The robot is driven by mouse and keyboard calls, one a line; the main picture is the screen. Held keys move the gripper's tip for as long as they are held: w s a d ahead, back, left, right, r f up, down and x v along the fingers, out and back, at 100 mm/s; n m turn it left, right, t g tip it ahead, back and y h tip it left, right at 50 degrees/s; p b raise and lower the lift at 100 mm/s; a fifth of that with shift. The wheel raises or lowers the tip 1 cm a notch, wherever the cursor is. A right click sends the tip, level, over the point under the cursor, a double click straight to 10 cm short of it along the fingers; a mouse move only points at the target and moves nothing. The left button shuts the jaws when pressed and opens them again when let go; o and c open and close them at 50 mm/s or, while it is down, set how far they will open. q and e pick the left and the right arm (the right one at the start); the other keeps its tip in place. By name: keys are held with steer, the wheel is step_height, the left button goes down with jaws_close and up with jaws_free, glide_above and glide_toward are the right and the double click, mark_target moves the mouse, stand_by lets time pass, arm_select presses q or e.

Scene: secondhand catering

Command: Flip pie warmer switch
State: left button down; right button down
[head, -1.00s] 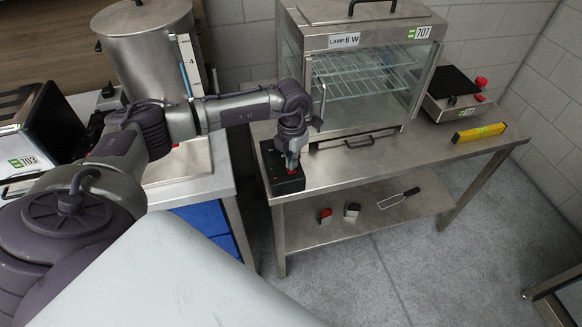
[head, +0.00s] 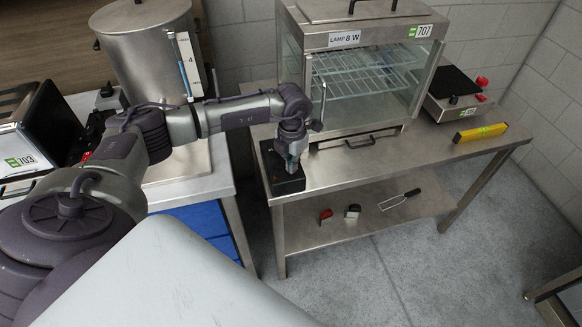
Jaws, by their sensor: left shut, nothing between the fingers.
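The pie warmer (head: 437,62) is a steel and glass cabinet with wire shelves, a "LAMP 8 W" label and tag 707. It stands on the steel table. A black box (head: 290,187) sits at the table's left front corner, left of the warmer. My left gripper (head: 293,165) points down at the top of this box, its fingers shut with nothing between them. The fingertips are at or just above the box; contact cannot be told. The gripper covers part of the box top, and no switch can be made out. My right gripper is not in view.
A yellow level (head: 480,133) lies on the table's right end, near a black-topped scale-like device (head: 455,95). The lower shelf (head: 350,222) holds small red and black items and a wire-ended tool. A large steel pot (head: 145,55) stands on the left counter.

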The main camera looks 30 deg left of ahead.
arm_select(q)
steer(key=shift+s+f, duration=0.1)
steer(key=shift+f, duration=0.2)
steer(key=shift+r, duration=0.1)
steer(key=shift+r+p, duration=0.5)
steer(key=shift+r, duration=0.25)
steer(key=shift+r+p, duration=1.65)
steer(key=shift+r, duration=1.05)
